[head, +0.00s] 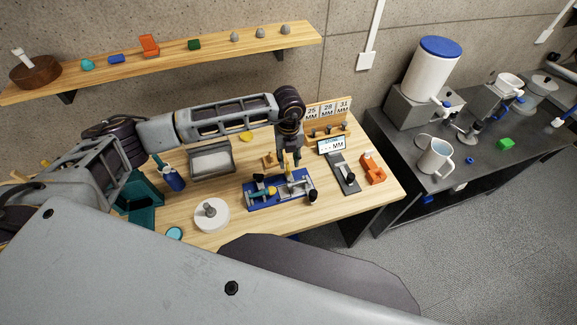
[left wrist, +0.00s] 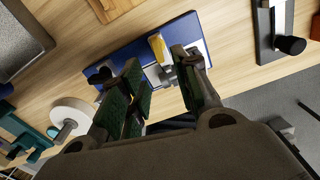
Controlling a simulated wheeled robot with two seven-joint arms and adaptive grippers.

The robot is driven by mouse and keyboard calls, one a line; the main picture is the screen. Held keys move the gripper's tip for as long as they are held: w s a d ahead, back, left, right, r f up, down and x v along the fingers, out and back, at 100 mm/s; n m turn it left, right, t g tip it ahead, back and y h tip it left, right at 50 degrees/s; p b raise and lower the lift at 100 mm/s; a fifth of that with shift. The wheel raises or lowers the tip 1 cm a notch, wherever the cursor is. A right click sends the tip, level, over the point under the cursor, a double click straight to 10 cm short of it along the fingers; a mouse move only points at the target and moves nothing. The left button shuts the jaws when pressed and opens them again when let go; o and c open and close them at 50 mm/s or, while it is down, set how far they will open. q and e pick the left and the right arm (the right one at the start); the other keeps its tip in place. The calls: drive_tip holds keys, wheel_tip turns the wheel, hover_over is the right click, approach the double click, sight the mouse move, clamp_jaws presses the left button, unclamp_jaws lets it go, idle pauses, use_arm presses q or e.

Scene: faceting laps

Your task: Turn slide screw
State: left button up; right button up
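A blue-based fixture (head: 252,203) with grey metal parts and dark knobs lies on the wooden bench; its blue base also shows in the left wrist view (left wrist: 118,58). I cannot tell for certain which part is the slide screw. A black knob (head: 312,196) stands at the fixture's right end. A yellow piece (left wrist: 157,46) rises by a grey block (left wrist: 160,74) on the fixture. My left gripper (head: 289,158) points down over the fixture's back right part. In the left wrist view its green-padded fingers (left wrist: 165,88) are apart, with the grey block showing between them; contact is unclear. My right gripper is out of view.
A white disc with a grey post (head: 212,217) stands left of the fixture, and a grey tray (head: 230,160) behind it. A dark plate with a black knob (head: 347,178), an orange part (head: 374,170) and a small display (head: 331,145) are to the right.

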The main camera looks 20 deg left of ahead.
sight(288, 169)
use_arm(q)
drive_tip(key=shift+f+p, duration=0.4)
drive_tip(key=shift+f, duration=2.5)
drive_tip(key=shift+c, duration=0.3)
clamp_jaws()
